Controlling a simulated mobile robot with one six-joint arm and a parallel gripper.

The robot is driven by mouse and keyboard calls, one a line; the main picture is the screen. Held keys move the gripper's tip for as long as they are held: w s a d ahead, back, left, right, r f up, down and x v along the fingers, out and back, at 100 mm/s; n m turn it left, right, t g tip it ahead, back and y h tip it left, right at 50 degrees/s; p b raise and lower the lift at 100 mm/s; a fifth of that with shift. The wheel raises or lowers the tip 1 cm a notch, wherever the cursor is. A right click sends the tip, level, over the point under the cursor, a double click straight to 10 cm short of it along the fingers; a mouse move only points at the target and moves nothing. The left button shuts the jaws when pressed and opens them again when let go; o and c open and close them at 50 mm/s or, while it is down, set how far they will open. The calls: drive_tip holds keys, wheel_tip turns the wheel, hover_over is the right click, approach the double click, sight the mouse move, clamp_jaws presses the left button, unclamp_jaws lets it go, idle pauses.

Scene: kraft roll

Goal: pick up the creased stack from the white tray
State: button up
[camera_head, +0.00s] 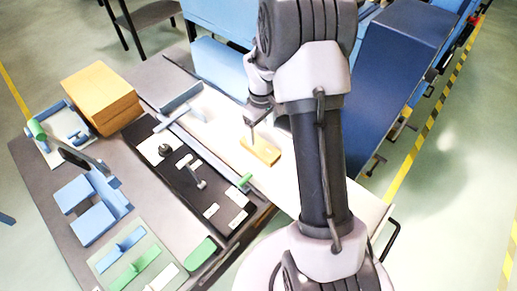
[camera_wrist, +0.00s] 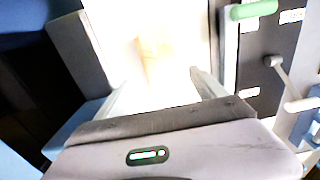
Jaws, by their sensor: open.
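The creased stack (camera_head: 261,150) is a small tan-orange block lying on the white tray (camera_head: 222,127), in the middle of the head view. In the wrist view the stack (camera_wrist: 157,58) is pale and washed out by glare against the white tray (camera_wrist: 118,25), so its creases cannot be made out. My gripper (camera_head: 261,118) is near the stack, just behind it in the head view. In the wrist view its two fingers (camera_wrist: 158,85) are spread apart with nothing between their tips, and the stack shows beyond them. My arm hides the tray's right part in the head view.
A tall tan stack (camera_head: 102,97) stands at the left of the grey table. A black panel (camera_head: 185,170) with white labels and a lever adjoins the tray. A green piece (camera_head: 245,180) is at its edge. A dark blue box (camera_head: 400,60) stands at right.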

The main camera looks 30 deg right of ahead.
sight(260, 144)
wheel_tip(260, 144, down, 5)
drive_tip(key=shift+r+b, duration=0.2)
drive_tip(key=shift+b, duration=0.35)
drive_tip(key=f+b, duration=0.1)
drive_tip(key=f, duration=0.2)
drive_tip(key=f+b, duration=0.1)
drive_tip(key=f, duration=0.1)
drive_tip(key=shift+w+f+b, duration=0.1)
drive_tip(key=shift+w+b, duration=0.25)
drive_tip(key=c, duration=1.6)
